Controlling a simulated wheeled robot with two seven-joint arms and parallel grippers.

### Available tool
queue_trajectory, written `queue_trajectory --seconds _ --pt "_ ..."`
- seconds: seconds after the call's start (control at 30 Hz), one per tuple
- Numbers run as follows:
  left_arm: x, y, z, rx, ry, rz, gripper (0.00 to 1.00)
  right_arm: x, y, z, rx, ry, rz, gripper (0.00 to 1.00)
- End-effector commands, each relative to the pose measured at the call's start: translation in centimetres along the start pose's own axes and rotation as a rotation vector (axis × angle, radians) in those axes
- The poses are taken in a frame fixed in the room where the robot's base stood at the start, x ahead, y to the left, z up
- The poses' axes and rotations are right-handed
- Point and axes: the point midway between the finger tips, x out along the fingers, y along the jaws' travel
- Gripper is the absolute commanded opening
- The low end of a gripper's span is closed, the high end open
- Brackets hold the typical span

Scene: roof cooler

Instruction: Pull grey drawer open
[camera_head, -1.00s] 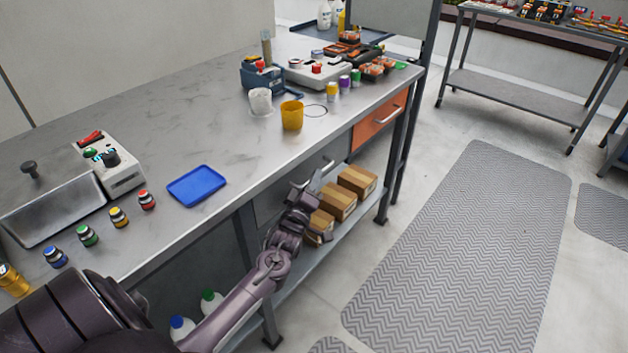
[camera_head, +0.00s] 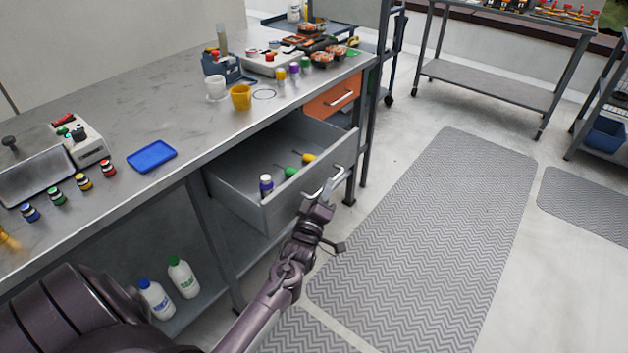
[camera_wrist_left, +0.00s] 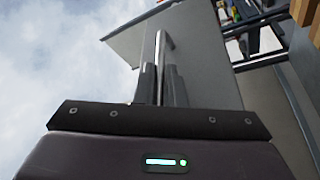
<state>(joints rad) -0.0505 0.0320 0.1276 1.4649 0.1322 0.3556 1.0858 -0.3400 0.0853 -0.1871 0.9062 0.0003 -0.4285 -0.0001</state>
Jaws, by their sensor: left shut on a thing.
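The grey drawer (camera_head: 255,212) stands pulled far out from under the steel workbench in the head view. Inside it lie a purple bottle with a white cap (camera_head: 266,186), a green-handled tool (camera_head: 292,172) and a yellow-handled tool (camera_head: 308,158). My left gripper (camera_head: 322,190) is shut on the bar handle (camera_head: 336,178) at the drawer's front. In the left wrist view the fingers (camera_wrist_left: 160,80) close around the handle bar (camera_wrist_left: 160,50), with the drawer front (camera_wrist_left: 200,60) beyond. My right gripper is not in view.
The orange drawer (camera_head: 332,100) beside it is shut. The workbench top (camera_head: 130,110) carries a blue tray (camera_head: 151,156), a yellow cup (camera_head: 240,97) and several small bottles. Two white bottles (camera_head: 157,299) stand on the lower shelf. The floor mat (camera_head: 430,220) to the right is clear.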

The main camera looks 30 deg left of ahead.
Motion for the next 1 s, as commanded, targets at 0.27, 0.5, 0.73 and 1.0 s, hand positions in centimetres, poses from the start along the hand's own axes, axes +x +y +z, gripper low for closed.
queue_trajectory --seconds 0.27,0.5,0.73,1.0 --pt "-1.7 3.0 4.2 -0.004 0.000 -0.001 0.00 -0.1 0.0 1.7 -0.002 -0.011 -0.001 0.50" --pt "-2.4 4.3 6.0 -0.001 0.001 -0.001 0.00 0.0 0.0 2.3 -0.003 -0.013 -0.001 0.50" --pt "-2.6 4.6 6.5 0.001 0.002 0.000 0.00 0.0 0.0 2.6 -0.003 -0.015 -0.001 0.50" --pt "-2.6 4.5 6.4 0.001 0.003 0.000 0.00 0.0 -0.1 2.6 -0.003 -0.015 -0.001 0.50"
